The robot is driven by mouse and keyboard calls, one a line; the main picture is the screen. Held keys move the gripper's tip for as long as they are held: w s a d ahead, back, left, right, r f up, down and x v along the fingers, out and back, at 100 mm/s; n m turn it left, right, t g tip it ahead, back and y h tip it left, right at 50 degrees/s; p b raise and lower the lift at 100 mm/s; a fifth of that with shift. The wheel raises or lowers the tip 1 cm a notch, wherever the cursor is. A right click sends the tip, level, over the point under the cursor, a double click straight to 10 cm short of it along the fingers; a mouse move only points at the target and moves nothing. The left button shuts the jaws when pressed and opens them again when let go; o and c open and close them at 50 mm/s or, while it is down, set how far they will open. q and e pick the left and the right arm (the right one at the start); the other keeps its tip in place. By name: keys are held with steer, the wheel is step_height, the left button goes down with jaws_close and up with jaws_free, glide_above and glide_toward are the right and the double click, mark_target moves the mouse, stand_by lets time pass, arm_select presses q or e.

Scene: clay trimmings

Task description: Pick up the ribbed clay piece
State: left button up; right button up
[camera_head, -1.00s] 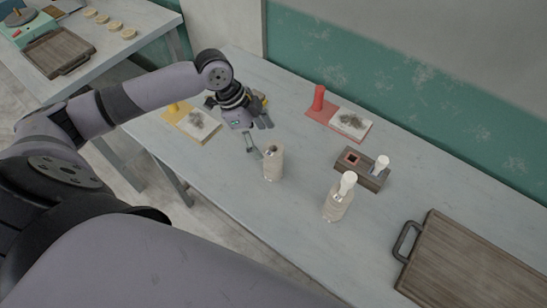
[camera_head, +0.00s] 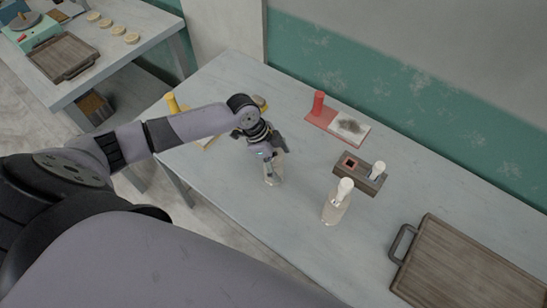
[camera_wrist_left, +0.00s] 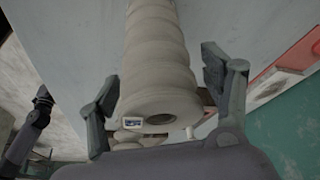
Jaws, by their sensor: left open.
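The ribbed clay piece (camera_head: 274,180) stands upright on the grey-blue table. It is a pale beige, bottle-like column, partly hidden behind my gripper in the head view. In the left wrist view the ribbed clay piece (camera_wrist_left: 160,68) fills the middle, with its stacked rings and a round dark opening at the near end. A small pale tag shows by that opening. My left gripper (camera_head: 268,158) is open at the piece's upper part. In the left wrist view its fingers (camera_wrist_left: 165,98) lie on either side of the piece; whether they touch it is unclear. My right gripper is out of view.
The front table edge is clear.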

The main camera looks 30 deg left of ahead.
arm_select(q)
steer(key=shift+c, duration=0.5)
jaws_close()
stand_by(0.3)
